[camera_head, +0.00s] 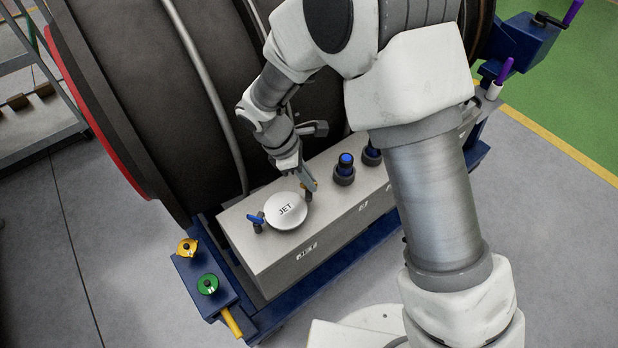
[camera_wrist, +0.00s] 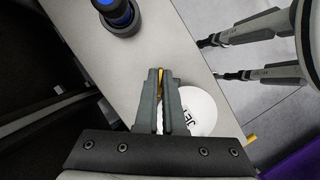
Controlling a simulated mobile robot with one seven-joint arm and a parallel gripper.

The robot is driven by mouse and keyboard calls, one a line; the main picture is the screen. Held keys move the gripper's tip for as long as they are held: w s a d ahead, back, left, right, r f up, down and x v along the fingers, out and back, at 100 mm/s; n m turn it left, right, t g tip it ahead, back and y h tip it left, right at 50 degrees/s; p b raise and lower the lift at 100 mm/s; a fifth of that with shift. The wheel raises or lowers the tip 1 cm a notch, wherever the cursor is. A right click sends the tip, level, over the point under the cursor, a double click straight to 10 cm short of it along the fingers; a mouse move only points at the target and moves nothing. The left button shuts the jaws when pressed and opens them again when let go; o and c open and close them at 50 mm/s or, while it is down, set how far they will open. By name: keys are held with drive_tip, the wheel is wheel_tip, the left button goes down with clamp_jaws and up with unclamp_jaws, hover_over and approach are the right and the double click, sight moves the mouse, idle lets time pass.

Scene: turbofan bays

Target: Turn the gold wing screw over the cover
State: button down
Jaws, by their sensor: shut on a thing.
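The cover is a round white disc marked "JET" (camera_head: 286,211) on top of a grey box (camera_head: 335,217). It also shows in the wrist view (camera_wrist: 200,112), partly behind the fingers. My gripper (camera_head: 309,186) is at the cover's right edge, its fingers pointing down. In the wrist view my gripper (camera_wrist: 161,75) is shut on the gold wing screw (camera_wrist: 160,88), a thin gold strip between the fingers. Most of the screw is hidden by the fingers. A blue wing screw (camera_head: 257,219) stands at the cover's left edge.
Blue-topped dark fittings (camera_head: 345,169) stand on the box right of my gripper. A large dark engine casing (camera_head: 150,90) rises behind. A blue stand (camera_head: 207,278) at lower left carries a yellow knob (camera_head: 187,247) and a green knob (camera_head: 208,284).

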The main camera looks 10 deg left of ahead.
drive_tip(key=m+g, duration=0.2)
drive_tip(key=m, duration=0.3)
drive_tip(key=shift+m, duration=0.3)
drive_tip(key=m+g, duration=0.1)
drive_tip(key=m, duration=0.1)
drive_tip(key=m+y, duration=0.1)
drive_tip(key=m, duration=0.1)
drive_tip(key=shift+m+g, duration=0.3)
drive_tip(key=shift+g, duration=0.1)
drive_tip(key=shift+m, duration=0.3)
drive_tip(key=c, duration=1)
unclamp_jaws()
drive_tip(key=shift+r, duration=0.1)
drive_tip(key=v, duration=1.7)
drive_tip(key=shift+w+r+p, duration=0.1)
drive_tip(key=shift+p, duration=0.3)
